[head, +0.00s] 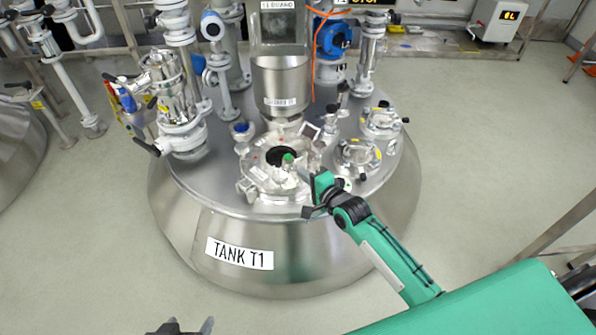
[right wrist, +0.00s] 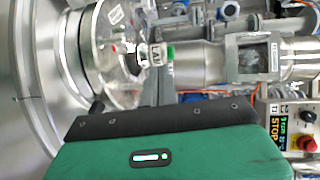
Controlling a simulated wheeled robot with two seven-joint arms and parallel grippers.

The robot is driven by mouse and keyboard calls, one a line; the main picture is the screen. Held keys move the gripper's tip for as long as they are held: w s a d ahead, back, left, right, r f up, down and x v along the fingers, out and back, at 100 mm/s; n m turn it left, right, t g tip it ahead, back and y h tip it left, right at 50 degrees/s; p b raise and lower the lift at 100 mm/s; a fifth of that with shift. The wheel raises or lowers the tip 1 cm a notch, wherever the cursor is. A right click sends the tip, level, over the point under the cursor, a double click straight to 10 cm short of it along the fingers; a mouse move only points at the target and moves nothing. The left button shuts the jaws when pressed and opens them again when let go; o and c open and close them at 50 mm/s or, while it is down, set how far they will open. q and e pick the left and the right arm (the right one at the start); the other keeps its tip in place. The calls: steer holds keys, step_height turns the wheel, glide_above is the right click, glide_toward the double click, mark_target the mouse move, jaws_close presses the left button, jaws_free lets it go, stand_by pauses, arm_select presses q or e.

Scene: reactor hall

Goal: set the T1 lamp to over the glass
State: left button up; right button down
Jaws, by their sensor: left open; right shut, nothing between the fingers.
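Tank T1 (head: 300,250) stands in the middle of the head view. On its lid is a round clear-topped fitting (head: 262,180) with a dark round opening or glass (head: 281,155). A small piece with a green tip (head: 288,158), perhaps the T1 lamp, appears at the dark disc's edge. The right wrist view shows the green tip (right wrist: 170,53) beside a small white label. My right gripper (head: 306,180) is shut and empty, just right of the green tip; contact cannot be told. My left gripper (head: 180,326) is open and empty at the bottom edge, away from the tank.
A steel vessel with a window (head: 280,75) rises behind the fitting. Pipes and valves (head: 180,115) crowd the lid's left; clamped ports (head: 358,155) sit on its right. A panel with a red button (right wrist: 306,144) shows in the right wrist view. Floor right of the tank is clear.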

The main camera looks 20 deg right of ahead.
mark_target(292, 164)
arm_select(q)
steer(key=shift+w+d+t+h, duration=0.2)
steer(key=shift+d+t, duration=0.05)
steer(key=shift+d, duration=0.15)
steer(key=shift+w+d+t+h, duration=0.15)
steer(key=shift+d+t+h, duration=0.1)
steer(key=shift+d, duration=0.1)
arm_select(e)
steer(key=shift+x, duration=1.65)
